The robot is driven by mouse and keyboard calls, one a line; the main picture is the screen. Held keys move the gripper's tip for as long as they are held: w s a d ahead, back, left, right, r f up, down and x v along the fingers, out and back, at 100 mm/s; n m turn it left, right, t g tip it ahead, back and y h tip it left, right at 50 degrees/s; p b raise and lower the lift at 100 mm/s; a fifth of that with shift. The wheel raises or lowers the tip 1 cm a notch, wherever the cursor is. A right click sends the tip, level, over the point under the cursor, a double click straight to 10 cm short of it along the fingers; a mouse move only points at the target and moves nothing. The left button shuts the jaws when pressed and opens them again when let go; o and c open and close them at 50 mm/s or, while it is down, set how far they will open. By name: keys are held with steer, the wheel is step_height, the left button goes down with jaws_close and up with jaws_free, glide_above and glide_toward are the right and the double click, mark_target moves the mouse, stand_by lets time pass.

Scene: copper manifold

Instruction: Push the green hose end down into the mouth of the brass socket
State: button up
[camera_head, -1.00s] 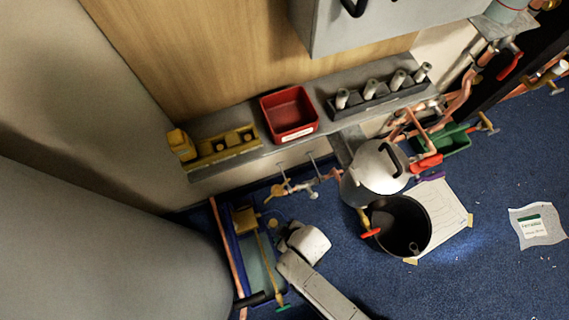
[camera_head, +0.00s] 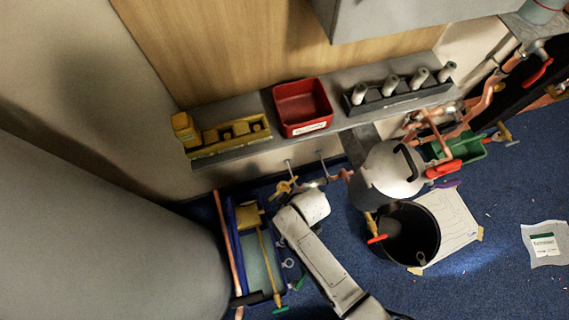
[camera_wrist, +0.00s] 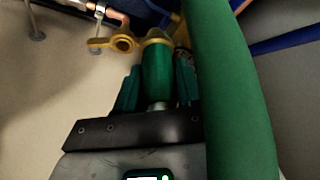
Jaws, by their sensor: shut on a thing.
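In the wrist view my gripper (camera_wrist: 158,88) is shut on the green hose end (camera_wrist: 157,72), a short green cylinder between the two dark green fingers. A yellow brass fitting (camera_wrist: 155,36) with a round mouth sits right at the far tip of the hose end. I cannot tell whether the tip is inside it or only touching. A brass ring (camera_wrist: 123,43) sticks out to its left. The thick green hose (camera_wrist: 228,90) runs down the right side, close to the camera. In the head view a small brass piece (camera_head: 284,187) shows beside my arm, which hides the gripper and hose.
Copper pipe (camera_head: 340,175) runs along the wall. A grey shelf (camera_head: 240,152) with a red bin (camera_head: 303,107) hangs above. A blue-framed rack (camera_head: 232,215) is close on the left.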

steer(key=w+f+b, duration=0.4)
steer(key=w+b, duration=0.3)
steer(key=w, duration=0.2)
steer(key=shift+w+a, duration=0.2)
steer(key=shift+a, duration=0.1)
stand_by(0.5)
steer(key=shift+f+b, duration=0.25)
steer(key=shift+b, duration=0.05)
stand_by(0.3)
steer(key=shift+f+b, duration=0.95)
steer(key=shift+f, duration=0.2)
steer(key=shift+f+b, duration=0.55)
steer(key=shift+f, duration=0.15)
stand_by(0.6)
steer(key=o, duration=1.2)
steer(key=p+v, duration=0.5)
steer(key=v, duration=0.6)
steer(key=shift+f, duration=0.1)
